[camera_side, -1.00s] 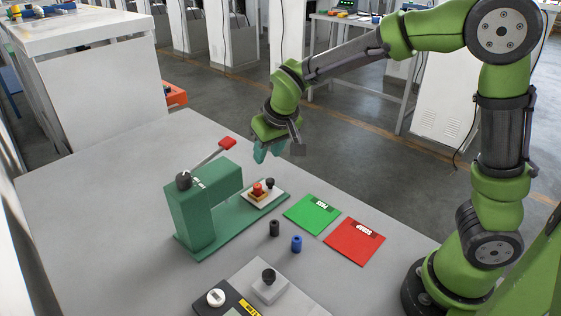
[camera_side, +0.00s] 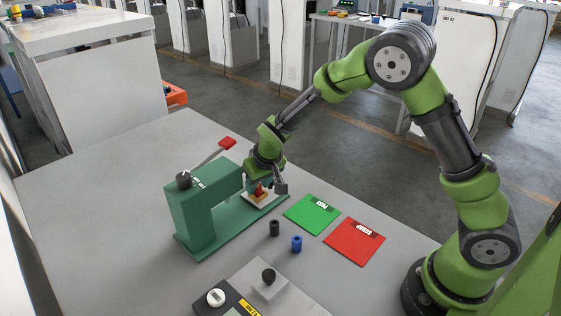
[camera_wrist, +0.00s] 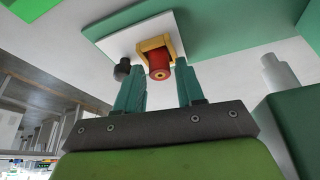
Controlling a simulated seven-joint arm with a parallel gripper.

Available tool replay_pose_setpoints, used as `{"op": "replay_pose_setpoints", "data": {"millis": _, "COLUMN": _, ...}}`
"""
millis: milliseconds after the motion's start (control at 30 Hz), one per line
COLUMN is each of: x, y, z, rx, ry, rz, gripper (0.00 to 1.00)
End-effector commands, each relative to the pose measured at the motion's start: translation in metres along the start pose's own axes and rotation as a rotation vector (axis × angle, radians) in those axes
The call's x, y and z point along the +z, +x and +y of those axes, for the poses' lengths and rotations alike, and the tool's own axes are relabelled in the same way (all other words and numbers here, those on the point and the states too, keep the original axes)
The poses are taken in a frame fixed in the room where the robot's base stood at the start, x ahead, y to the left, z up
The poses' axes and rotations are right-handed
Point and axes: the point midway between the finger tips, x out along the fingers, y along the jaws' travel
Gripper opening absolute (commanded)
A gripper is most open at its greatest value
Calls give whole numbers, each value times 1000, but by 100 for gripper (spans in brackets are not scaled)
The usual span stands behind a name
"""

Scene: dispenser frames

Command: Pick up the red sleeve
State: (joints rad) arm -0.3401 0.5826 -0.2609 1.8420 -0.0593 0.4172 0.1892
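The red sleeve (camera_side: 258,190) stands in a yellow holder on a white plate, at the foot of the green press (camera_side: 190,213). In the wrist view the sleeve (camera_wrist: 159,73) shows its round end with a hole, between the tips of my two teal fingers. My gripper (camera_side: 262,178) is low over the plate, beside the press's head. In the wrist view my gripper (camera_wrist: 160,66) is open, with a gap on each side of the sleeve. I cannot tell how far down the fingers reach along it.
The press's lever has a red handle (camera_side: 227,143). Black (camera_side: 274,228) and blue (camera_side: 297,244) sleeves stand nearby, with green (camera_side: 311,214) and red (camera_side: 354,242) mats to the right.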

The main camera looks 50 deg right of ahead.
Motion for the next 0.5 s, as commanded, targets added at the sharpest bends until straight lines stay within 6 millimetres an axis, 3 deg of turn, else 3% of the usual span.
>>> {"op": "replay_pose_setpoints", "data": {"millis": 200, "x": 0, "y": 1, "z": 0, "rx": -1, "ry": 0, "rz": 1, "gripper": 38}}
{"op": "replay_pose_setpoints", "data": {"millis": 433, "x": 0, "y": 0, "z": 0, "rx": -1, "ry": 0, "rz": 1, "gripper": 3}}
{"op": "replay_pose_setpoints", "data": {"millis": 500, "x": 0, "y": 0, "z": 0, "rx": -1, "ry": 0, "rz": 1, "gripper": 0}}
